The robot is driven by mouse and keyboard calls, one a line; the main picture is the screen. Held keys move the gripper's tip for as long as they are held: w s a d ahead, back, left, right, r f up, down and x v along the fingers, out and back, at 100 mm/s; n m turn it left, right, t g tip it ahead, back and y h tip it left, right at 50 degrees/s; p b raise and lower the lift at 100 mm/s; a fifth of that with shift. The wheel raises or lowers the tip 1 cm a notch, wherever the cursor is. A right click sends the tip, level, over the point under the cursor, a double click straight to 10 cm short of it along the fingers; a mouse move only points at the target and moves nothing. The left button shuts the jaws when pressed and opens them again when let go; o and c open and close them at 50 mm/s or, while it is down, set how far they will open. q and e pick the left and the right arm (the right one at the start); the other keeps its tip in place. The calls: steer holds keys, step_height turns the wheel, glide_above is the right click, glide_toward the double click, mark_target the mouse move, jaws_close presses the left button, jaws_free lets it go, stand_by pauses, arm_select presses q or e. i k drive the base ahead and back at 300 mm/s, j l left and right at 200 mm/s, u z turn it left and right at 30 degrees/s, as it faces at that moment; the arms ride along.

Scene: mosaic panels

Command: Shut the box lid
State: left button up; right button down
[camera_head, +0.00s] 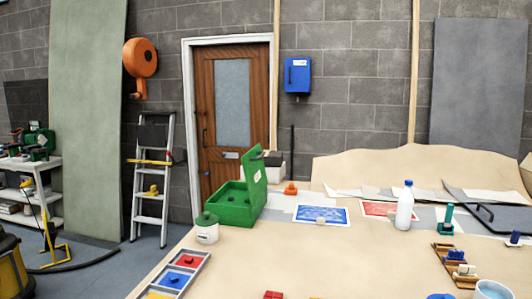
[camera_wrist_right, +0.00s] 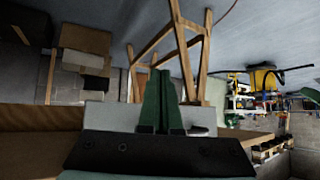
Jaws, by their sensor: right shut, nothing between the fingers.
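The green box (camera_head: 233,212) stands near the back left of the workbench in the head view. Its lid (camera_head: 255,179) is open and stands almost upright at the box's right side, with a small white label on it. The inside is partly visible and shows green dividers. My right gripper (camera_wrist_right: 159,72) shows only in the right wrist view, with its green fingers together and nothing between them. The box cannot be made out in that view. My left gripper is in neither view.
A white tub (camera_head: 206,232) stands just in front of the box. A tile tray (camera_head: 178,276) lies at the bench's left edge. A small orange object (camera_head: 291,189), a blue picture sheet (camera_head: 321,215) and a white bottle (camera_head: 404,208) are to the right. The middle bench is mostly clear.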

mark_target(254, 165)
steer(key=i+j+z, duration=0.2)
steer(key=j, duration=1.1)
steer(key=j+z, duration=0.2)
steer(key=j, duration=1.1)
steer(key=j+z, duration=0.2)
steer(key=j, duration=0.7)
steer(key=i+j+z, duration=0.1)
steer(key=j, duration=0.35)
steer(key=i+j+z, duration=0.15)
steer(key=j, duration=0.35)
steer(key=i+j+z, duration=0.2)
steer(key=j, duration=0.35)
steer(key=i+j+z, duration=0.2)
steer(key=j, duration=0.25)
steer(key=i+j, duration=0.35)
steer(key=i+j+z, duration=0.15)
steer(key=j, duration=0.2)
steer(key=i+j+z, duration=0.1)
steer(key=i+j, duration=0.5)
steer(key=j, duration=0.15)
